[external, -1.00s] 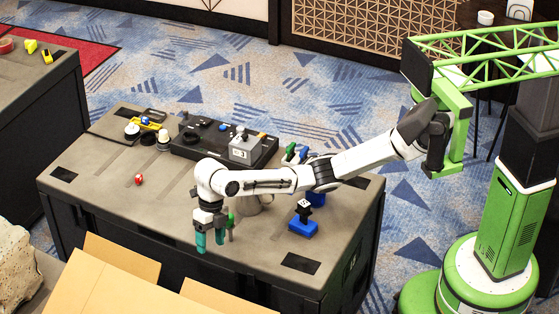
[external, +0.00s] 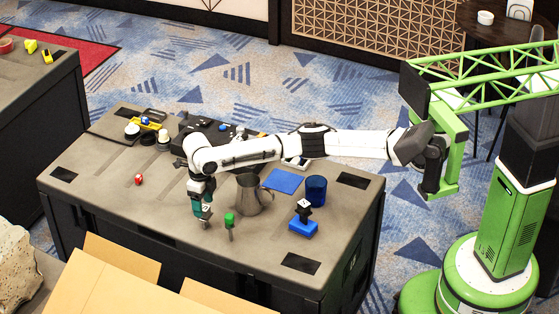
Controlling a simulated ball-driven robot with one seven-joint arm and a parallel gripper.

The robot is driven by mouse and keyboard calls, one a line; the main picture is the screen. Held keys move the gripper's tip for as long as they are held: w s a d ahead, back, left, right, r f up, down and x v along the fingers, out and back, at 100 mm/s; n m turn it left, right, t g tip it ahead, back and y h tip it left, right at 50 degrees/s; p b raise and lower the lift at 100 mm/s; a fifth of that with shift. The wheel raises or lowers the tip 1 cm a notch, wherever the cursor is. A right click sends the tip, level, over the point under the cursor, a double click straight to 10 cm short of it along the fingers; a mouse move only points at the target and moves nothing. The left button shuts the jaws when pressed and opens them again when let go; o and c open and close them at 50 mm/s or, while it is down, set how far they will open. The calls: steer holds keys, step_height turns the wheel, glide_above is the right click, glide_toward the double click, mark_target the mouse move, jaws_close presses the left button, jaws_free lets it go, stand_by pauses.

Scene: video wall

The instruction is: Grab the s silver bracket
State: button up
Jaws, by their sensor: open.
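My gripper (external: 204,216) points down with teal fingers, low over the front middle of the grey-brown table. It is open; the finger tips are seen nearly edge-on and overlap. I cannot make out a silver bracket with certainty. A small light patch shows at the finger tips, but it is too small to tell what it is. A silver metal mug (external: 249,196) stands right of the gripper, apart from it. My arm covers part of the table behind.
A green-handled tool (external: 229,220) stands close right of my gripper. Further right are a blue block (external: 303,228) with a black piece, a blue cup (external: 316,188) and a blue sheet (external: 284,181). Open cardboard boxes (external: 115,272) stand in front.

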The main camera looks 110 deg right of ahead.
mark_target(205, 216)
steer(key=shift+s+a+f+b, duration=0.1)
steer(key=shift+a+f+b, duration=0.1)
steer(key=shift+f, duration=1.15)
steer(key=shift+a+f+b, duration=0.1)
steer(key=shift+a+f, duration=0.1)
steer(key=shift+f, duration=1.15)
steer(key=shift+c, duration=0.4)
steer(key=c, duration=0.9)
